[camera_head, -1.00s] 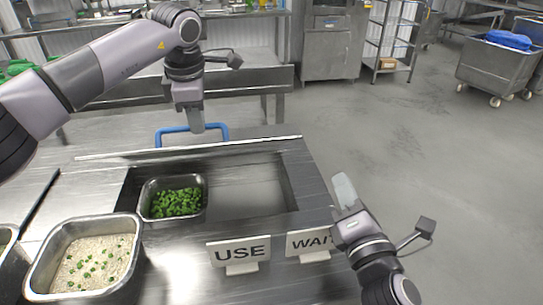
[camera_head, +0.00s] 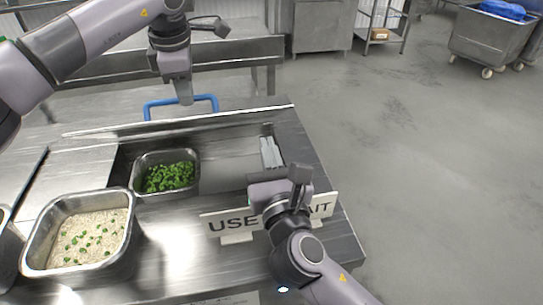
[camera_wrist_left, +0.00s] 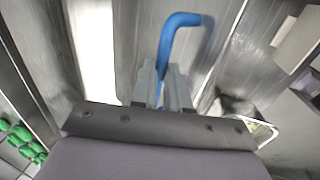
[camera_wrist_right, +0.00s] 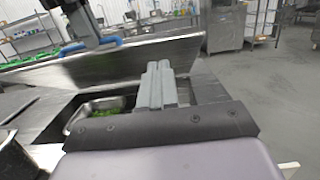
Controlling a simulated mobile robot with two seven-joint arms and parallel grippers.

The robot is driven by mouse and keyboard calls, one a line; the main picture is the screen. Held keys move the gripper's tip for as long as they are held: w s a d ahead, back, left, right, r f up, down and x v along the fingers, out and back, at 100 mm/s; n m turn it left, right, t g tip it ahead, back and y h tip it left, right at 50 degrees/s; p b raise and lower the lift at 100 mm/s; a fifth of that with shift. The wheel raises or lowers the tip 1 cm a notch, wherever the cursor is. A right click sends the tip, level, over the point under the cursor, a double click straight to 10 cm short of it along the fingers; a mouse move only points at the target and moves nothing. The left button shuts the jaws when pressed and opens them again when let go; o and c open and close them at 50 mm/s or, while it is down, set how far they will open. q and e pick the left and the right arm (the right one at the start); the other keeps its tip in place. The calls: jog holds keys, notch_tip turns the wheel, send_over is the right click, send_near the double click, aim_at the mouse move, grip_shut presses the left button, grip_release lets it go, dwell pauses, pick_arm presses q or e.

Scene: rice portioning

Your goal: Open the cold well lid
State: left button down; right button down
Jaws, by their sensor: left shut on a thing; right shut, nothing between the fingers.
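The cold well lid (camera_head: 95,133) stands raised at the back of the well, its top edge showing as a bright line in the head view. Its blue handle (camera_head: 150,108) rises behind that edge. My left gripper (camera_head: 186,100) is shut on the handle, which also shows between the fingers in the left wrist view (camera_wrist_left: 170,45). The well (camera_head: 225,180) is uncovered, with a metal pan of green pieces (camera_head: 168,178) in its left part. My right gripper (camera_head: 270,155) is shut and empty over the well's right end; in the right wrist view its fingers (camera_wrist_right: 160,85) point toward the raised lid (camera_wrist_right: 130,62).
A pan of rice with green bits (camera_head: 85,240) stands at the front left. The USE sign (camera_head: 228,226) and WAIT sign (camera_head: 322,207) stand at the counter's front, partly behind my right arm. Open floor (camera_head: 430,170) lies to the right.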

aim_at(259, 112)
pick_arm(q)
jog(key=shift+w+a+f, duration=0.15)
jog(key=shift+a+f, duration=0.1)
jog(key=shift+f, duration=0.15)
pick_arm(e)
jog(key=shift+x, duration=3.1)
jog(key=shift+r, duration=0.1)
pick_arm(q)
jog(key=c, duration=1.4)
grip_release()
jog(key=shift+o, duration=1.4)
jog(key=shift+w+d+f, duration=0.1)
jog(key=shift+w+f, duration=0.05)
pick_arm(e)
jog(key=shift+w+r, duration=0.45)
jog(key=shift+w, duration=0.2)
jog(key=shift+f, duration=0.1)
jog(key=shift+w, duration=0.1)
